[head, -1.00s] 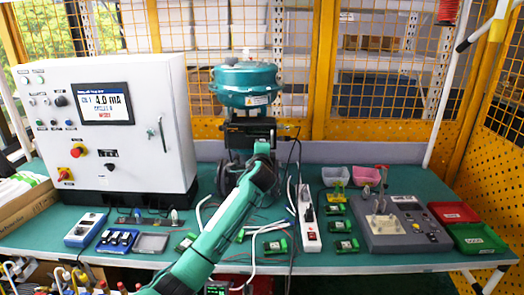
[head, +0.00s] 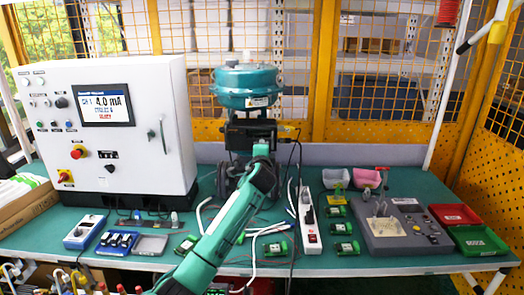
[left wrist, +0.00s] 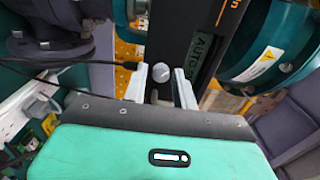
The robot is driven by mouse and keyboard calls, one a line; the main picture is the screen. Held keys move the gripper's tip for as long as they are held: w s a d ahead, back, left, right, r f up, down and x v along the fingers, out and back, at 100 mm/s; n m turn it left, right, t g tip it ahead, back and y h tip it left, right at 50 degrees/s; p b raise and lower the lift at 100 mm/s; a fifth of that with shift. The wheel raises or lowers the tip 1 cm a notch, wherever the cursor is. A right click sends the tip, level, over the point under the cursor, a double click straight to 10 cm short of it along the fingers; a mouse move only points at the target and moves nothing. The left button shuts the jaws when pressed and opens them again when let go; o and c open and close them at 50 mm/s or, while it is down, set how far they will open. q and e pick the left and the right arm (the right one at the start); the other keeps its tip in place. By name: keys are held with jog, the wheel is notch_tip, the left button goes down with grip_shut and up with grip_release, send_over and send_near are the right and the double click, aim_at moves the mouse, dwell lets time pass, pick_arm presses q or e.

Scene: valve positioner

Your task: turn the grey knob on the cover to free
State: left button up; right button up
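The grey knob (left wrist: 162,72) is a small round dial on the black cover (left wrist: 188,50) of the positioner, beside the printed word AUTO. My left gripper (left wrist: 161,80) is open, with one pale finger on each side of the knob; contact cannot be told. In the head view the dark positioner (head: 238,135) sits below the teal valve actuator (head: 246,88). My left arm reaches up to it and hides the knob and the gripper there. My right gripper is in neither view.
A white control cabinet (head: 120,150) with a screen stands on the left of the green table. A white power strip (head: 311,228), cables and small green modules lie right of my arm. A grey device (head: 400,226) and red (head: 455,214) and green (head: 478,240) trays stand further right.

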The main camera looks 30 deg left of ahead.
pick_arm(q)
jog(key=b+v, duration=0.2)
jog(key=v, duration=1.1)
jog(key=shift+s, duration=0.4)
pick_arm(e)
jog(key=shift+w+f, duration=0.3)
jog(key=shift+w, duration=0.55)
pick_arm(q)
jog(key=shift+d, duration=0.2)
